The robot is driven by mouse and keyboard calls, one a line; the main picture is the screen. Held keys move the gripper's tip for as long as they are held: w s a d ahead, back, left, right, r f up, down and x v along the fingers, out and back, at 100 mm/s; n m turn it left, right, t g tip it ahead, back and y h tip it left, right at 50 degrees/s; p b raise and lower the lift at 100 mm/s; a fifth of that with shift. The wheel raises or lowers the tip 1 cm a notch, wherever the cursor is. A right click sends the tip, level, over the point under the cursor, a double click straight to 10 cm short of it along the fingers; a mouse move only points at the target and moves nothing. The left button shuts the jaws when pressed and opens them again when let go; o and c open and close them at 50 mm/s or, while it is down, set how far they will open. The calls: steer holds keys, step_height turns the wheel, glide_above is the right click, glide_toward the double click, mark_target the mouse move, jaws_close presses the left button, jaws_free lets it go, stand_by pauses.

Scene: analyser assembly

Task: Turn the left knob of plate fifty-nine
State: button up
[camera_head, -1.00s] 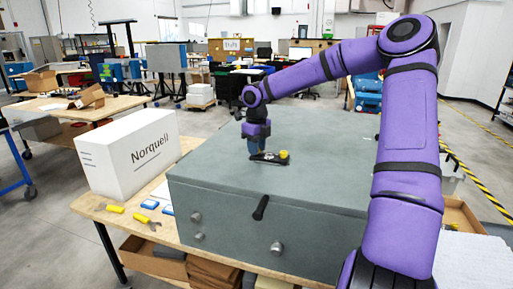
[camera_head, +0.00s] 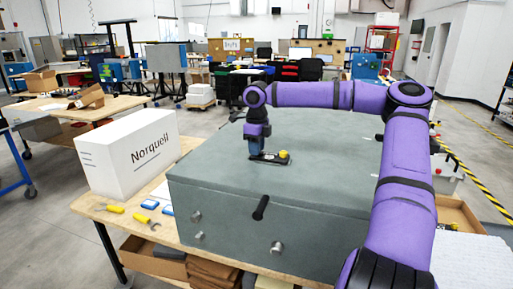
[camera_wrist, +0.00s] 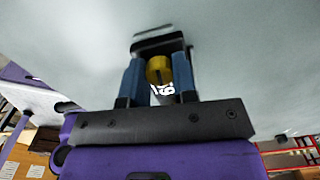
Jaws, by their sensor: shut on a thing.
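The plate (camera_head: 270,158) is a small black bar on top of the grey housing. White digits on it read as 59 in the wrist view (camera_wrist: 163,90). My gripper (camera_head: 256,152) points straight down at the plate's left end and hides the left knob in the head view. In the wrist view my gripper's blue fingers (camera_wrist: 158,72) are shut on a yellow knob (camera_wrist: 159,69), one finger on each side. This is the left knob.
The grey housing (camera_head: 215,187) fills the bench middle, with a black handle (camera_head: 261,207) and metal knobs on its front. A white Norquell box (camera_head: 128,155) stands left. Yellow-handled tools (camera_head: 115,209) lie before it. The housing top around the plate is clear.

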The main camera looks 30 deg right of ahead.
steer(key=shift+f, duration=0.1)
stand_by(0.3)
steer(key=o, duration=0.9)
steer(key=shift+o, duration=0.2)
step_height(320, 180, up, 11)
steer(key=shift+f, duration=0.1)
